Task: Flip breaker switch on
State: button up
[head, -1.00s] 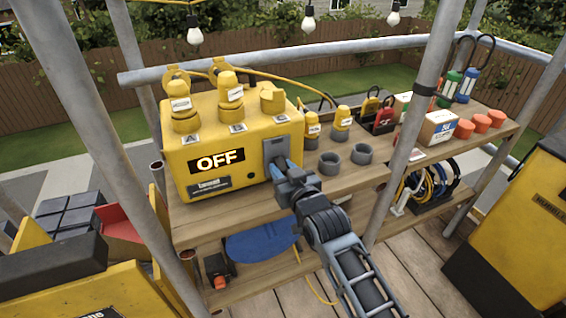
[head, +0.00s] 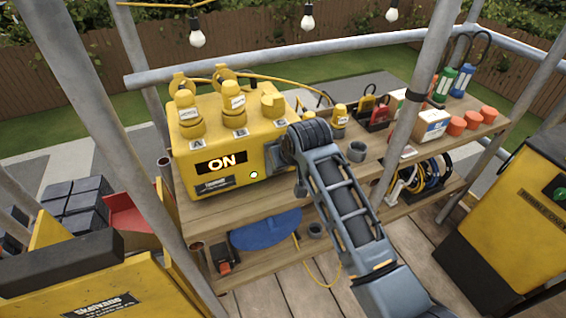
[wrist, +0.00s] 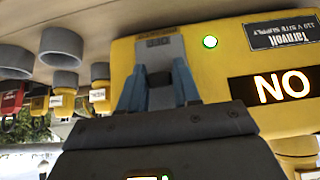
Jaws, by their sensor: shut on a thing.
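The yellow breaker box (head: 230,125) stands on the left of the upper shelf, and its display (head: 221,162) reads ON. A small light (head: 254,175) on its front glows pale green. The grey switch plate (head: 272,158) is on the right of that front, partly behind my arm. In the wrist view, the picture is upside down and my gripper (wrist: 160,78) has its two blue fingers at the switch plate (wrist: 160,48), shut on the breaker switch between them. The switch lever itself is mostly hidden by the fingers. The display (wrist: 283,86) and green light (wrist: 210,41) also show.
Yellow plugs (head: 233,103) stand on top of the box. A scaffold pole (head: 415,100) rises right of my arm.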

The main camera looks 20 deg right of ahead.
jog(key=shift+w+r+g, duration=0.15)
jog(key=shift+r+g, duration=0.05)
jog(key=shift+g, duration=0.3)
jog(key=o, duration=1)
jog(key=shift+c, duration=0.2)
jog(key=shift+r, duration=0.1)
jog(key=v, duration=0.7)
jog(key=shift+r+b, duration=0.3)
jog(key=shift+b, duration=0.1)
